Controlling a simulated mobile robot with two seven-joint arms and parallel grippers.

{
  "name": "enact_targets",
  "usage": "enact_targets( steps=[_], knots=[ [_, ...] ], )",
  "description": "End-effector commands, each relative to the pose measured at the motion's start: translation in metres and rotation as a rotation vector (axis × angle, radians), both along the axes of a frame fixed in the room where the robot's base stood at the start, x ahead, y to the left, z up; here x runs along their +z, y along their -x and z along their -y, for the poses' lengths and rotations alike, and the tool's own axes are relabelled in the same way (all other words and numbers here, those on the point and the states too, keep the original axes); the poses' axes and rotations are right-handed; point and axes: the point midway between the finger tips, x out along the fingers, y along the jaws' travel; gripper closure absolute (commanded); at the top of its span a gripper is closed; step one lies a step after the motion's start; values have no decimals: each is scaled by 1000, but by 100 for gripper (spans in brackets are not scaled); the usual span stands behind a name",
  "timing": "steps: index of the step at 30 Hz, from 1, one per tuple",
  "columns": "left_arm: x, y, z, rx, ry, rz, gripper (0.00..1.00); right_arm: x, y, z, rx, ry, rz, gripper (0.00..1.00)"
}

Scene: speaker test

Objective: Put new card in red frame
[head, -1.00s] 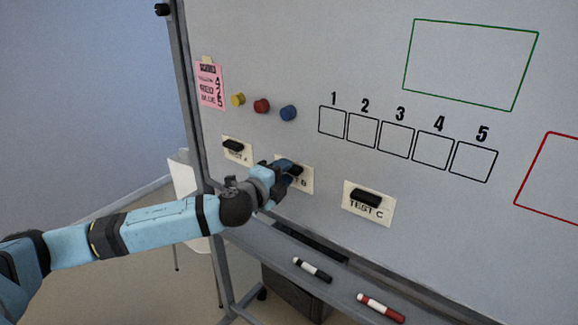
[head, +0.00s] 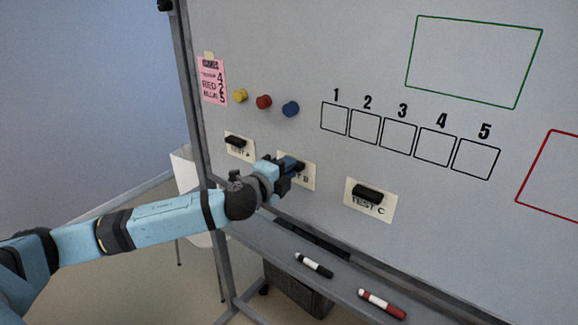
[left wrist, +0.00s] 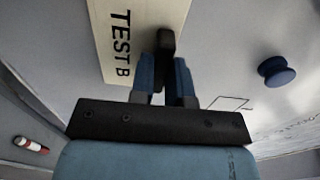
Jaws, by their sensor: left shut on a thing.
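The TEST B card (head: 305,181) is on the whiteboard between the TEST A card (head: 240,150) and the TEST C card (head: 370,209). Each card has a black handle. My left gripper (head: 294,167) is at the TEST B card, shut on its black handle, which also shows in the left wrist view (left wrist: 166,42) between the blue fingers. I cannot tell whether the card touches the board. The red frame (head: 548,172) is drawn at the right edge, partly cut off. My right gripper is out of view.
A green frame (head: 408,52) and numbered boxes (head: 398,135) are drawn on the whiteboard (head: 330,50). Yellow, red and blue magnets (head: 290,109) sit beside a pink note (head: 212,82). The tray below holds a black marker (head: 314,265) and a red marker (head: 382,304).

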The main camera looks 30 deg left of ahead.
Motion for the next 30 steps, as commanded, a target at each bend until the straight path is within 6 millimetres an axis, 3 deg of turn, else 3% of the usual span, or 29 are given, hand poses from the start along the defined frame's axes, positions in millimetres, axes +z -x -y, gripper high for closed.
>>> enact_targets(
  steps=[30],
  knots=[
    [0,28,-2,0,0,1,100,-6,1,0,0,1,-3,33]
  ],
)
